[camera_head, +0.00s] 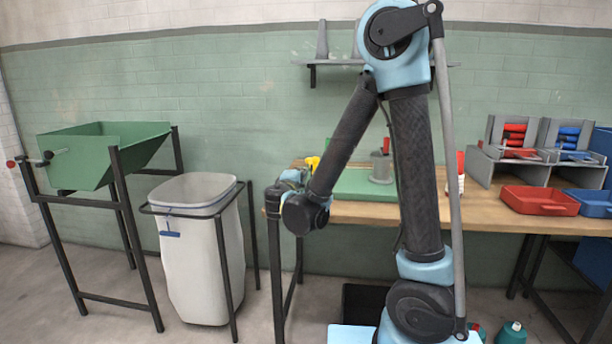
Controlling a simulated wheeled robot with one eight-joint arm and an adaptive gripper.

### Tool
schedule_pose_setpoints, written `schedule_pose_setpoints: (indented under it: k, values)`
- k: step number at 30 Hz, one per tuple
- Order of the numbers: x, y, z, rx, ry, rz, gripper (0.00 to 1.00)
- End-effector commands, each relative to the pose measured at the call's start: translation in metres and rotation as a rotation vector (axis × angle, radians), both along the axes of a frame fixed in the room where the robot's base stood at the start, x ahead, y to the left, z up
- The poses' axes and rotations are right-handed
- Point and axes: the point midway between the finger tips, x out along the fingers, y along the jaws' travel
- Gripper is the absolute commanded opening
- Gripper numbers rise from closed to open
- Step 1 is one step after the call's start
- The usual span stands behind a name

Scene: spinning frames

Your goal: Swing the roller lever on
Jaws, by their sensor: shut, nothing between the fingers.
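No part is clearly recognisable as the roller lever. A green-topped unit (360,184) with a grey cylinder (381,167) stands on the wooden bench, partly behind my arm. A small yellow part (313,163) shows just behind my wrist. At the far left, the green hopper (92,160) has a short grey arm with a dark knob (47,155) on its side. My gripper (273,210) is at the bench's left end, small and dark, pointing down. It is shut and empty, and its fingertips are hard to make out. It appears apart from the hopper.
A white bin (200,262) in a black frame stands between hopper and bench. The bench (476,208) carries a red tray (541,202), a blue tray (592,203), grey racks (519,158) and a red-capped bottle (455,176). Green bottles (512,332) stand on the floor.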

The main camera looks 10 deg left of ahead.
Motion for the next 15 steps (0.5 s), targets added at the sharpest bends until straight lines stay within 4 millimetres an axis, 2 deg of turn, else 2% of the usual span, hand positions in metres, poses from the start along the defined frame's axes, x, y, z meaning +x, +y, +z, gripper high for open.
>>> schedule_pose_setpoints:
  k: [9,15]
  values:
    - [-0.055,-0.013,0.0,0.0,0.0,-0.002,0.0]
    - [-0.081,-0.019,0.0,0.0,0.0,-0.003,0.0]
